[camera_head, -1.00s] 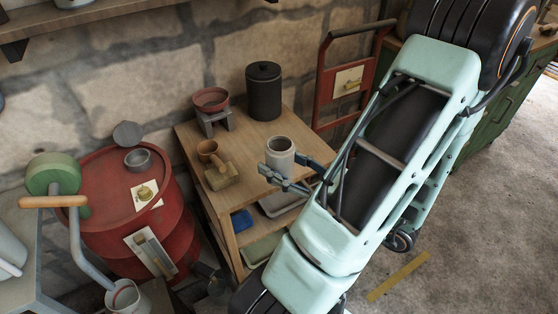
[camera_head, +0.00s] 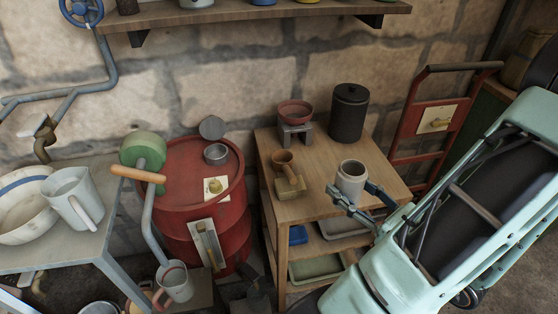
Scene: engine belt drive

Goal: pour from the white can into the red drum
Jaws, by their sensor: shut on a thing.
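The white can (camera_head: 351,181) is upright just at the front right of the wooden stand's top. My gripper (camera_head: 353,197) is shut on the white can, with a finger on either side of it. I cannot tell whether the can's base touches the wood. The can's mouth is open, and what is inside is too small to tell. The red drum (camera_head: 232,226) stands to the left of the stand against the wall. A small open metal cup or collar (camera_head: 216,153) is on its top, with a grey round lid (camera_head: 212,127) behind it.
The wooden stand (camera_head: 330,147) also holds a red bowl on a grey block (camera_head: 295,112), a black canister (camera_head: 348,112) and a brown cup (camera_head: 283,161). A red hand truck (camera_head: 430,120) leans at right.

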